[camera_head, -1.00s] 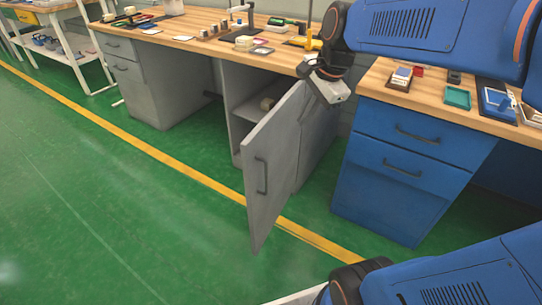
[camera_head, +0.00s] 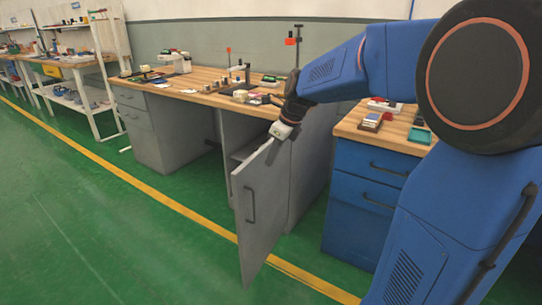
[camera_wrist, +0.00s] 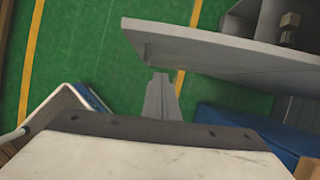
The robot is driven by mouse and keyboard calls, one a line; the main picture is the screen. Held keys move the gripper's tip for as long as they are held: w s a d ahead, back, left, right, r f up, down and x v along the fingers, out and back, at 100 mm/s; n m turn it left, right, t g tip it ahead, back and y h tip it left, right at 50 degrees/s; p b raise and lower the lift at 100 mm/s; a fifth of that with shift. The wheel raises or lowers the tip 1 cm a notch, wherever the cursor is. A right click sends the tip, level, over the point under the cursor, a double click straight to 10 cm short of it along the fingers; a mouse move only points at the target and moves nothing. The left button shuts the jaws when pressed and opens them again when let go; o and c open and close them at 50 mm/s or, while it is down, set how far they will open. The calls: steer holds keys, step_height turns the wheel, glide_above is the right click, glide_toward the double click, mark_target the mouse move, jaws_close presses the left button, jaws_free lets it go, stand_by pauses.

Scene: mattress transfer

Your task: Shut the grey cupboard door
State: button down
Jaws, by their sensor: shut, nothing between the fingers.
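The grey cupboard door (camera_head: 258,212) stands wide open below the wooden bench top, with its dark handle on the face toward me. The open grey cupboard (camera_head: 234,130) is behind it and to its left. In the wrist view the door (camera_wrist: 220,52) shows as a grey panel seen from above. My gripper (camera_head: 274,152) is at the top of the door, on its right side. In the wrist view its fingers (camera_wrist: 160,88) are together and empty, close beside the door's edge. I cannot tell whether they touch it.
A blue drawer cabinet (camera_head: 358,192) stands right of the door. The wooden bench top (camera_head: 205,82) carries several small items. The green floor (camera_head: 120,220) with a yellow line is clear at the left. A small block (camera_wrist: 290,22) sits inside the cupboard.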

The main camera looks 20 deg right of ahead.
mark_target(255, 168)
steer(key=shift+w+a+f, duration=0.7)
steer(key=shift+w+f, duration=0.1)
steer(key=shift+f, duration=0.2)
steer(key=shift+w+a+f, duration=0.75)
steer(key=shift+w+f, duration=0.05)
steer(key=shift+f, duration=0.25)
steer(key=shift+w+a+f, duration=0.7)
steer(key=shift+w+f, duration=0.1)
steer(key=shift+f, duration=0.2)
